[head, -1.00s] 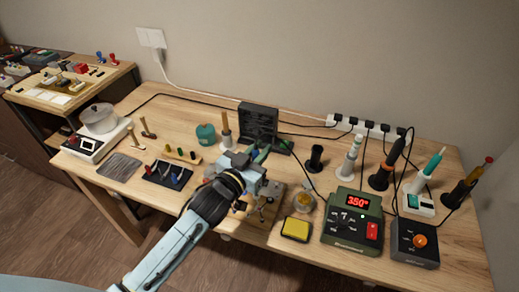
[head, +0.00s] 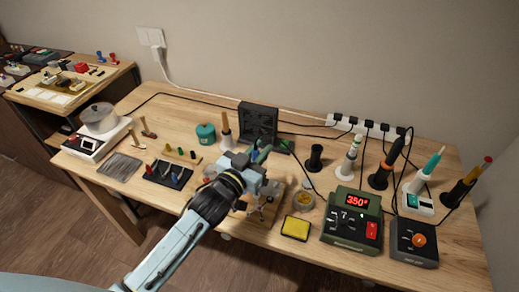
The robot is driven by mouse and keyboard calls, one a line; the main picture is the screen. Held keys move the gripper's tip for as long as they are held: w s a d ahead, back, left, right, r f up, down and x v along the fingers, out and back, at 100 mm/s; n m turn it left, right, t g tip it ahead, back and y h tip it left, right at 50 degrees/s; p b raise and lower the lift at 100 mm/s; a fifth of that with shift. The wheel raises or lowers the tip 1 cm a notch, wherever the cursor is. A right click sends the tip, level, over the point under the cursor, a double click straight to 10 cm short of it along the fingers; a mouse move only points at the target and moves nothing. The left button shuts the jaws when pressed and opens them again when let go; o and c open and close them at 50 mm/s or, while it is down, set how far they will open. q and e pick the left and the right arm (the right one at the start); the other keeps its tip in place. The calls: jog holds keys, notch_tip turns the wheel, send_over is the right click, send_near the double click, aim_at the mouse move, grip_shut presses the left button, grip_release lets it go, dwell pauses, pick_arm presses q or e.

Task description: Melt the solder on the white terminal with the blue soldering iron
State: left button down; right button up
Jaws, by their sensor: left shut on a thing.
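My left gripper (head: 256,168) reaches in from the lower left over the middle of the bench. It is shut on a slim blue-green handle (head: 264,152), which looks like the blue soldering iron. A dark cord runs from near its upper end towards the green station. The iron's tip is hidden behind the gripper. Below the gripper, a wooden board with small metal holders (head: 264,209) shows partly. The white terminal cannot be made out; the gripper and wrist cover much of that spot. My right gripper is not in view.
A green station (head: 345,235) reading 350 stands at right, beside a yellow sponge (head: 296,228) and a grey station (head: 413,240). An empty black stand (head: 315,158) and several upright irons are behind. A black fan box (head: 258,122) stands behind the gripper.

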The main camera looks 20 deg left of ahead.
pick_arm(q)
jog(key=shift+p, duration=1.15)
dwell(2.9)
notch_tip(320, 180, up, 7)
jog(key=p, duration=0.7)
dwell(0.3)
jog(key=a+r+p, duration=0.2)
jog(key=a+p, duration=0.1)
jog(key=a, duration=0.5)
dwell(0.5)
dwell(0.3)
